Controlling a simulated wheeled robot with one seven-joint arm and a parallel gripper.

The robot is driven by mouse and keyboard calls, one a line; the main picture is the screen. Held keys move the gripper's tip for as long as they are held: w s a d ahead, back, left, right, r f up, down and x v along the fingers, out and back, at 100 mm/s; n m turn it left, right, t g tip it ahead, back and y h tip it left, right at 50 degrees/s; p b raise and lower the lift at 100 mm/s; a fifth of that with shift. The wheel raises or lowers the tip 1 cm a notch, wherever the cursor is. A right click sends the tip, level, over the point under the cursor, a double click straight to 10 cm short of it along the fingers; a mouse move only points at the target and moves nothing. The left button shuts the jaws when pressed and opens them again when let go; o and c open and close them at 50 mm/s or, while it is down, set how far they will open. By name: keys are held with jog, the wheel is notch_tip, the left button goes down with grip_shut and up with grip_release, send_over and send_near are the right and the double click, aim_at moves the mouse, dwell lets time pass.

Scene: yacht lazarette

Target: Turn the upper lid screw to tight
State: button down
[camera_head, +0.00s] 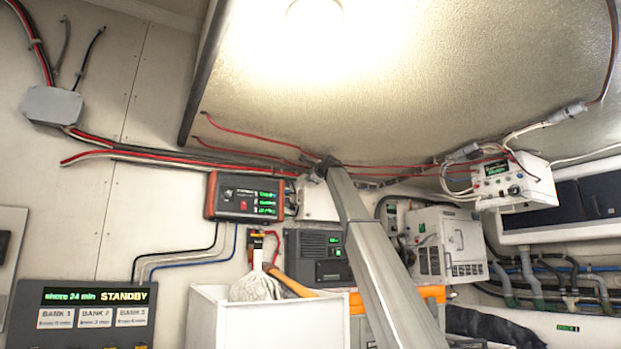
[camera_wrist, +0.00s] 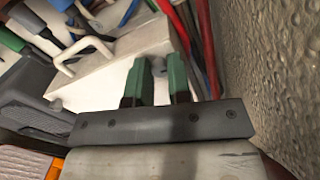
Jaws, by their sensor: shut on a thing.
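My gripper (camera_head: 325,165) is up under the textured ceiling, at the upper edge of a white box (camera_head: 316,203) on the back wall. My arm hides part of this box. In the wrist view my gripper's two green fingers (camera_wrist: 161,66) point at a pale box face (camera_wrist: 115,90). They are shut on a small grey screw (camera_wrist: 158,73), of which only a little shows between them. The screw's mark and how far it is turned cannot be read. Other lid screws cannot be made out.
Red cables (camera_head: 240,132) run close by my gripper, under the ceiling (camera_head: 440,90). A red-framed charger (camera_head: 246,197) is to the left, a black unit (camera_head: 318,258) below. An open white bin (camera_head: 205,325) stands in front. A pale handle (camera_wrist: 82,50) stands out in the wrist view.

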dwell(0.4)
jog(key=c, duration=1.1)
grip_release()
jog(key=shift+o, duration=0.2)
jog(key=v, duration=1.1)
jog(key=shift+w, duration=0.1)
